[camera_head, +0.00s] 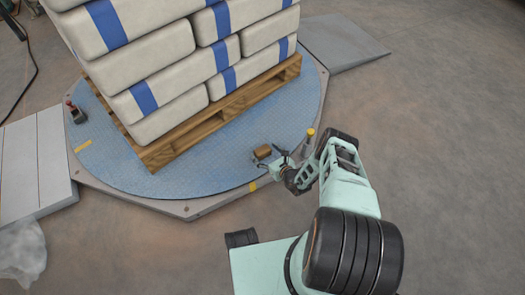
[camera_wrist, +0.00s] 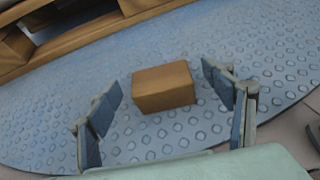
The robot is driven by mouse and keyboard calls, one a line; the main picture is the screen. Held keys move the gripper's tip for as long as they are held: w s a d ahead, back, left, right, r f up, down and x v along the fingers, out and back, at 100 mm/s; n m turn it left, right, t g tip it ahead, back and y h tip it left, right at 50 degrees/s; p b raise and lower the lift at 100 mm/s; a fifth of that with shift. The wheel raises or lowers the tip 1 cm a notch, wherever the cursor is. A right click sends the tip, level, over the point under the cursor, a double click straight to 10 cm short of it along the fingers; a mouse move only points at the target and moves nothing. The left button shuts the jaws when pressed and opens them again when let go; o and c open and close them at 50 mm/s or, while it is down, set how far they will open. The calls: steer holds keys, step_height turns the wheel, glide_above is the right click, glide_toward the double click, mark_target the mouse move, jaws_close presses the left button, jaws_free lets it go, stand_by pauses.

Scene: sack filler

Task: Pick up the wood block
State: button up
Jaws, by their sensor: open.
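The wood block (camera_wrist: 165,87) is a small brown box lying on the blue studded turntable plate (camera_wrist: 160,140). In the wrist view it sits between and slightly ahead of the two fingers of my gripper (camera_wrist: 168,98), with a gap on both sides. My gripper is open and empty. In the head view the block (camera_head: 263,151) lies near the front right edge of the plate, and my gripper (camera_head: 270,160) is close beside it on the right. In that view the block's far lower side is hard to make out.
A wooden pallet (camera_head: 160,157) stacked with white, blue-striped sacks (camera_head: 165,55) stands behind the block. A yellow-capped item (camera_head: 310,133) is near the plate's right rim. A small red and dark tool (camera_head: 74,112) lies at the plate's left. Open floor (camera_head: 430,150) lies to the right.

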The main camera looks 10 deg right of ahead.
steer(key=c, duration=1.3)
steer(key=shift+r, duration=0.2)
